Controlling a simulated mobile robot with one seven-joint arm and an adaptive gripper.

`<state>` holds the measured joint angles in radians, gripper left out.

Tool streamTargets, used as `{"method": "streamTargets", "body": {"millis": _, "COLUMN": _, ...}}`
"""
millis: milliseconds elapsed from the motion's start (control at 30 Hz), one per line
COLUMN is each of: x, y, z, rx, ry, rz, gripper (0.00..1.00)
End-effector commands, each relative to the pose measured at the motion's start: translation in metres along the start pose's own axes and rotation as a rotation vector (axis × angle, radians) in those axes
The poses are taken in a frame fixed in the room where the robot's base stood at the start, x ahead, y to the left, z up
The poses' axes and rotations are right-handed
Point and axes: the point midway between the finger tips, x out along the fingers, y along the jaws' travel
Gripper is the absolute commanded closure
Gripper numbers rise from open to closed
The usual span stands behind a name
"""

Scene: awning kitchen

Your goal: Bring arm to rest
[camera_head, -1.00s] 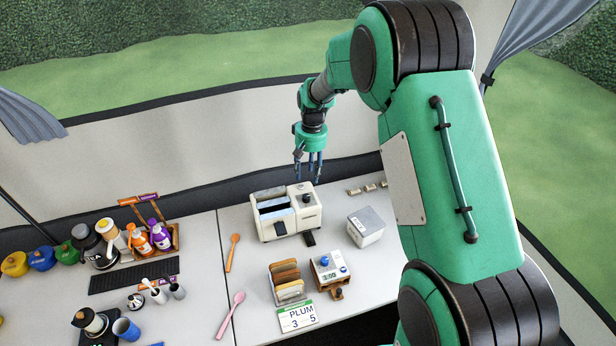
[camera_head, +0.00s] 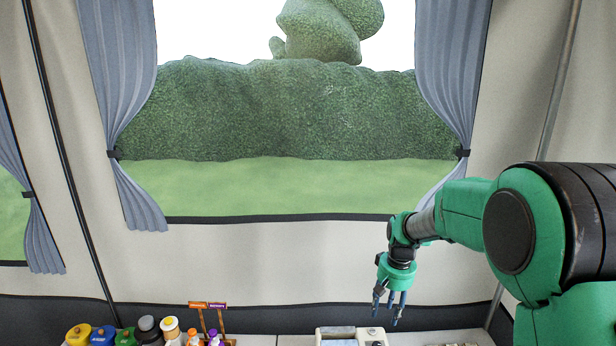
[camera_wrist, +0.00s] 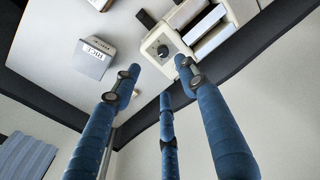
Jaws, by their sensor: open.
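My gripper (camera_head: 390,303) hangs at the end of the green arm, fingers pointing down, above the back of the counter in the head view. Its blue fingers (camera_wrist: 165,100) are spread apart with nothing between them in the wrist view. The white toaster (camera_wrist: 170,45) lies beyond the fingertips, apart from them. In the head view only the toaster's top (camera_head: 350,337) shows at the bottom edge, below the gripper.
A small grey-white box (camera_wrist: 92,58) stands on the counter beside the toaster. Several colourful jars and bottles (camera_head: 103,336) stand at the lower left of the head view. The tent wall (camera_head: 280,260) is behind the arm. Most of the counter is out of the head view.

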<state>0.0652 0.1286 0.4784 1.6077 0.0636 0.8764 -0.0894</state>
Motion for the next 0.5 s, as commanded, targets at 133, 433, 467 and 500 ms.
{"method": "streamTargets", "body": {"millis": 133, "x": -0.044, "y": -0.006, "z": 0.024, "rx": -0.005, "ry": 0.043, "rz": 0.006, "gripper": 0.57}}
{"method": "streamTargets", "body": {"millis": 433, "x": -0.118, "y": -0.017, "z": 0.085, "rx": -0.011, "ry": 0.125, "rz": 0.016, "gripper": 0.57}}
{"method": "streamTargets", "body": {"millis": 467, "x": -0.124, "y": -0.018, "z": 0.091, "rx": -0.011, "ry": 0.133, "rz": 0.017, "gripper": 0.57}}
{"method": "streamTargets", "body": {"millis": 500, "x": -0.133, "y": -0.019, "z": 0.101, "rx": -0.012, "ry": 0.144, "rz": 0.018, "gripper": 0.57}}
